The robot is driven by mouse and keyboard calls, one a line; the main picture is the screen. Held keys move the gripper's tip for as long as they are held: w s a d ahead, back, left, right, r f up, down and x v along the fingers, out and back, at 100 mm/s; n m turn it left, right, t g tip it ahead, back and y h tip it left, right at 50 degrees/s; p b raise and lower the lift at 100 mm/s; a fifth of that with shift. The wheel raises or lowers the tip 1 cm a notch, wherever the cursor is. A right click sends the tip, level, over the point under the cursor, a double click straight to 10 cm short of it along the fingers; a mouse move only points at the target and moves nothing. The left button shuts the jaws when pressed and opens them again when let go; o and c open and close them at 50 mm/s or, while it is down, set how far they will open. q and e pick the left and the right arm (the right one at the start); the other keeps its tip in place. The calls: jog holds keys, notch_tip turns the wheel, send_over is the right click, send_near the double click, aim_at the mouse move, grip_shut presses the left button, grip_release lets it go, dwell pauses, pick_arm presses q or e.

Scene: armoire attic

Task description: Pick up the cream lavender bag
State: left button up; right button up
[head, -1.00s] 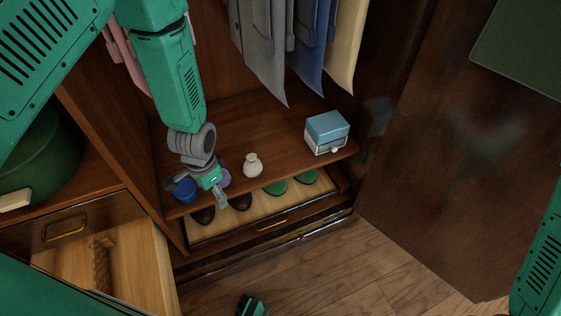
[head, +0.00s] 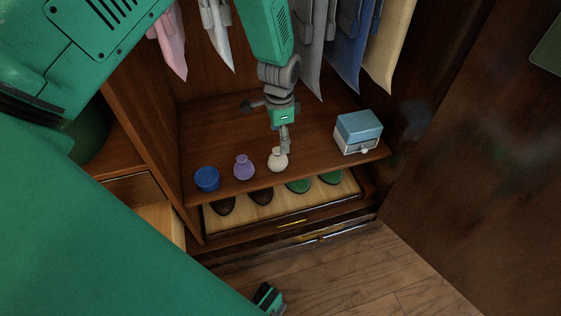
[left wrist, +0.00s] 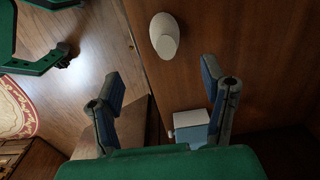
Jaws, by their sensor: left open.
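The cream lavender bag (head: 277,160) stands upright on the wooden shelf, a small round pouch with a narrow neck. It also shows in the left wrist view (left wrist: 164,35), beyond and between the two fingers. My left gripper (head: 284,143) is right above and behind the bag in the head view, its fingers partly overlapping the bag's top. In the left wrist view the left gripper (left wrist: 163,88) is open, with nothing between its fingers. A dark green-and-black tip low in the head view (head: 268,297) may be part of my right gripper; its jaws cannot be made out.
A purple bag (head: 244,167) and a blue round tin (head: 207,179) stand left of the cream bag. A blue-and-white box (head: 358,132) stands to its right. Clothes hang above (head: 345,45). Below is an open drawer of shoes (head: 285,208).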

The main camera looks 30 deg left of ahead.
aim_at(279, 151)
pick_arm(q)
jog(key=f, duration=0.2)
jog(key=f+b, duration=0.1)
jog(key=f, duration=0.2)
jog(key=f+b, duration=0.1)
jog(key=f, duration=0.1)
jog(key=shift+a+f, duration=0.2)
jog(key=shift+a, duration=0.05)
jog(key=f+b, duration=0.1)
jog(key=f, duration=0.2)
jog(key=f+b, duration=0.1)
jog(key=f, duration=0.1)
jog(key=shift+w+a+b, duration=0.2)
jog(key=shift+a+b, duration=0.05)
jog(key=shift+b, duration=0.1)
jog(key=c, duration=1.2)
